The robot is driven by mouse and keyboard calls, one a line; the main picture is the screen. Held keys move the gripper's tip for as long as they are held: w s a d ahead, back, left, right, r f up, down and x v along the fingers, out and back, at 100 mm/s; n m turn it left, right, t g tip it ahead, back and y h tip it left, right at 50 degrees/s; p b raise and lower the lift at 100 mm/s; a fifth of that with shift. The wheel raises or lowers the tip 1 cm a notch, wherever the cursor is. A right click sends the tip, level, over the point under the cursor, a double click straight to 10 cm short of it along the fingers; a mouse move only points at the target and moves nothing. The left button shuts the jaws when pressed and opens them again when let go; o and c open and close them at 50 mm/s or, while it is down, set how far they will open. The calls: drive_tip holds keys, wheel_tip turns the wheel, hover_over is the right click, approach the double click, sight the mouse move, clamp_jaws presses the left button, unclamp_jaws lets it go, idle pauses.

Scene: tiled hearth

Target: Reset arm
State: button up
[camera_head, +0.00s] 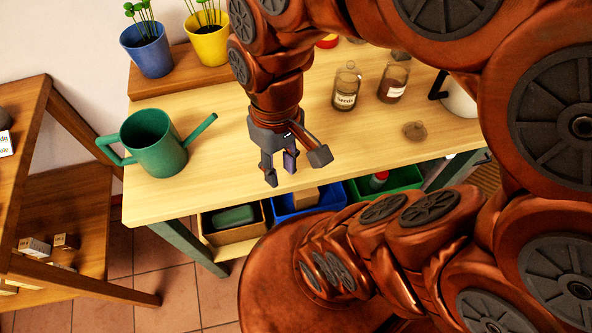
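My gripper (290,168) hangs from my copper-coloured arm near the front edge of the wooden table (215,165), pointing down. Its dark grey fingers are spread apart. A small purple piece shows between the fingers; I cannot tell whether it is part of the gripper or a separate thing. The gripper is right of the green watering can (155,145) and apart from it.
A blue pot (148,54) and a yellow pot (208,46) with seedlings stand on a raised shelf. Labelled jars (345,90) (393,82) stand right of the arm. Bins (292,205) sit under the table. A wooden rack (60,190) stands left.

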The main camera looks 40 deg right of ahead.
drive_tip(key=s, duration=0.1)
drive_tip(key=d, duration=0.1)
drive_tip(key=s+m+h, duration=0.1)
drive_tip(key=shift+s+d+f, duration=0.2)
drive_tip(key=shift+s+f, duration=0.15)
wheel_tip(320, 180, up, 5)
drive_tip(key=p, duration=0.4)
drive_tip(key=shift+f+p, duration=0.15)
drive_tip(key=shift+p, duration=0.2)
